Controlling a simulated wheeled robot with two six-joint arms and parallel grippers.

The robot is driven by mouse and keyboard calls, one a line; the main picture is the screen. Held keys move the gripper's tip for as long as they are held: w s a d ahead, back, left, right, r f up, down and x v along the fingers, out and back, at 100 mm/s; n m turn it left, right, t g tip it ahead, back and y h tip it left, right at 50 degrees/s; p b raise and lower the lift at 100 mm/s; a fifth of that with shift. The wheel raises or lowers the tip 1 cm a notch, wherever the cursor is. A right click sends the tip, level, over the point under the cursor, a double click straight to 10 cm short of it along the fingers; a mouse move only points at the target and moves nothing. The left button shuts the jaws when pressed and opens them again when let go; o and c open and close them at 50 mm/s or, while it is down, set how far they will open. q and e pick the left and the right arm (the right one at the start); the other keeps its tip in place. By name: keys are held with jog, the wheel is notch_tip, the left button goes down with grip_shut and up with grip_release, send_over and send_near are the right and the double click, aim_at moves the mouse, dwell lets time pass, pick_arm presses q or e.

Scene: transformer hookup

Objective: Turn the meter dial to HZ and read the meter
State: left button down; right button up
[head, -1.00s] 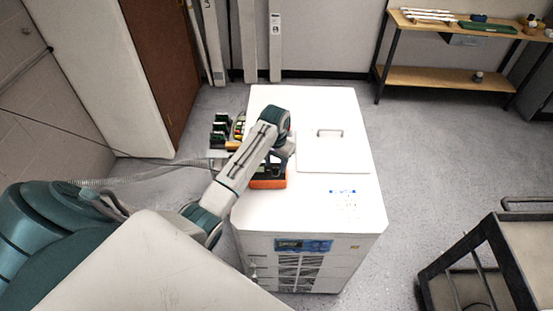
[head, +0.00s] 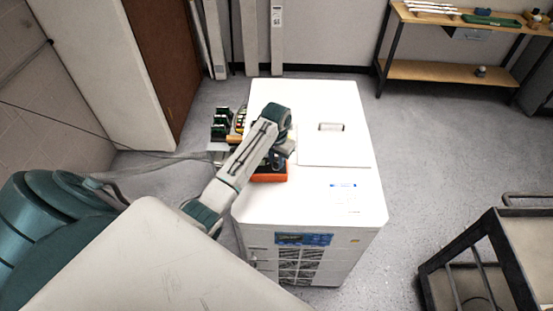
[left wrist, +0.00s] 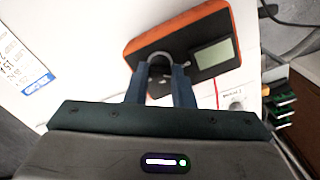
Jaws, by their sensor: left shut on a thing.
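The orange and black meter (head: 270,177) lies on the white cabinet's top, mostly hidden behind my left arm in the head view. In the left wrist view the meter (left wrist: 142,43) shows its grey screen (left wrist: 213,56), which looks blank from here. My left gripper (left wrist: 160,68) is over the meter's face, shut on the round grey dial (left wrist: 160,58). The dial markings are hidden or too small to read. In the head view my left gripper (head: 277,160) is partly hidden by its own wrist. My right gripper is not in view.
The white cabinet (head: 315,195) has a raised lid with a handle (head: 331,127). Green terminal parts (head: 222,122) stand at its left side. A dark cart (head: 480,245) is at the right, and a wooden shelf bench (head: 440,70) at the back.

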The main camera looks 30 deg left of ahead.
pick_arm(q)
jog(key=m, duration=1.7)
jog(key=shift+m, duration=0.4)
jog(key=m, duration=0.5)
jog(key=shift+s+m, duration=0.1)
jog(key=shift+m, duration=0.2)
jog(key=c, duration=1.2)
grip_release()
jog(key=shift+c, duration=0.2)
